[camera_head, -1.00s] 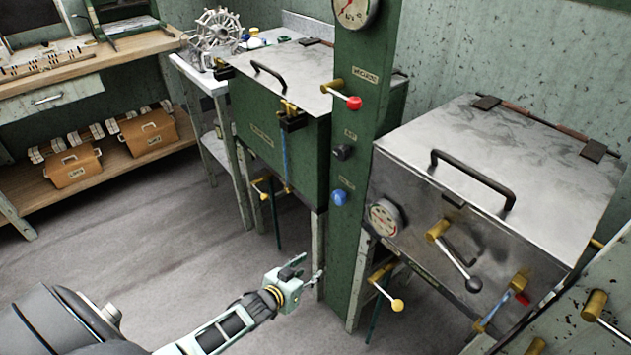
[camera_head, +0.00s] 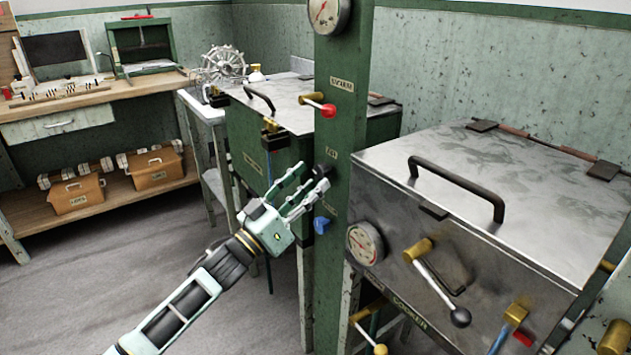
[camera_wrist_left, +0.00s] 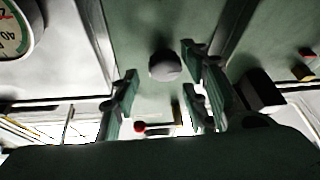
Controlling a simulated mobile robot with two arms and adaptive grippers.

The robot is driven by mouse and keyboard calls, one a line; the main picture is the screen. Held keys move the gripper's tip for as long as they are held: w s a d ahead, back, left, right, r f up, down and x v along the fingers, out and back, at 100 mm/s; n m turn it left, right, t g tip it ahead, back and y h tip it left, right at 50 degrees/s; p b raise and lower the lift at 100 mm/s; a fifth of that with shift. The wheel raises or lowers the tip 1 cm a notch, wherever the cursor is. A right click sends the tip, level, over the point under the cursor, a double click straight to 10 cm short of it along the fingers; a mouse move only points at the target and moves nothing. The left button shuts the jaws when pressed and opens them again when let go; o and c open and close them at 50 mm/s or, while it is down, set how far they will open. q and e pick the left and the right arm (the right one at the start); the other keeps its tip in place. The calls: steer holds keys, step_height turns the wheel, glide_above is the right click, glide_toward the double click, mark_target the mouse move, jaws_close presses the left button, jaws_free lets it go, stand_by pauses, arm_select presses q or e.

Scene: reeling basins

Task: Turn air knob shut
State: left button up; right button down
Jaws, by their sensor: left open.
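The black air knob (camera_head: 326,174) sits on the green column (camera_head: 338,120), under a small label, and is partly covered by my fingers in the head view. In the left wrist view the dark round knob (camera_wrist_left: 165,66) shows between the fingers. My left gripper (camera_head: 312,182) is open, with its fingertips at the column close to the knob. In the left wrist view the open fingers (camera_wrist_left: 162,88) stand on both sides of the knob; I cannot tell if they touch it. My right gripper is out of view.
Above the knob a red-tipped vacuum lever (camera_head: 325,109) sticks out of the column; a blue knob (camera_head: 321,225) is just below. The metal cooker (camera_head: 480,200) with handle and levers is to the right. A green basin (camera_head: 285,130) stands behind at left.

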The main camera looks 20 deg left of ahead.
mark_target(324, 171)
arm_select(q)
steer(key=shift+x, duration=1.15)
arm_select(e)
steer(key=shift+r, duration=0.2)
arm_select(q)
steer(key=c, duration=1)
